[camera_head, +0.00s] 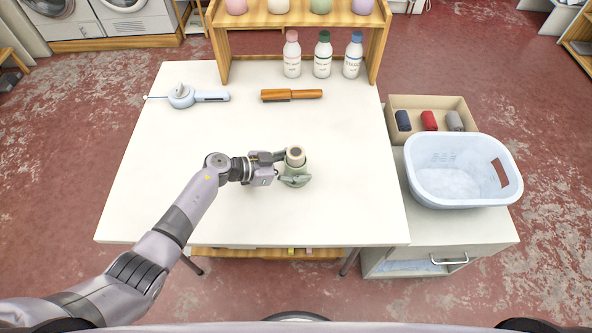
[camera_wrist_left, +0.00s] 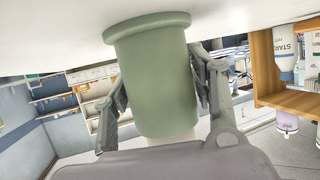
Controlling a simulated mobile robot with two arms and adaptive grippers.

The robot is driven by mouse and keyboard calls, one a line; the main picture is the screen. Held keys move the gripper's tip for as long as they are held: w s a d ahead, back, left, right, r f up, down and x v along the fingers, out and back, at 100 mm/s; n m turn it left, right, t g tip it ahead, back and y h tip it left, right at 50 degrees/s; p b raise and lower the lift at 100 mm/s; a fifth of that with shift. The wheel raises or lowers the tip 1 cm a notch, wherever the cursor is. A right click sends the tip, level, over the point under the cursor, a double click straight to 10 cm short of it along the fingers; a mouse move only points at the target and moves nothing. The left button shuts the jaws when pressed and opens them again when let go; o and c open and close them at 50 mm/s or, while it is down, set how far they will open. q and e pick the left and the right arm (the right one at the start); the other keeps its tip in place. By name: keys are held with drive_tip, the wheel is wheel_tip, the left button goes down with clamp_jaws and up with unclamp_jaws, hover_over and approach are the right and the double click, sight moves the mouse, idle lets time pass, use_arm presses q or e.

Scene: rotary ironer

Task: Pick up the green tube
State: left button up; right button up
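My right gripper is not in view.
A wooden-handled brush (camera_head: 305,94) and a pale blue tool (camera_head: 184,97) lie farther back. Several bottles (camera_head: 322,58) stand by a wooden shelf (camera_head: 222,50) at the rear. A laundry basket (camera_head: 462,185) and a box of rolled cloths (camera_head: 462,103) are to the right. The table's front is clear.

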sight(297, 151)
use_arm(q)
drive_tip(key=c, duration=0.7)
drive_tip(key=shift+c, duration=0.2)
wheel_tip(297, 151, up, 10)
idle(0.4)
wheel_tip(297, 151, down, 7)
idle(0.3)
drive_tip(key=shift+f, duration=1.35)
drive_tip(key=shift+f, duration=0.1)
drive_tip(key=o, duration=0.9)
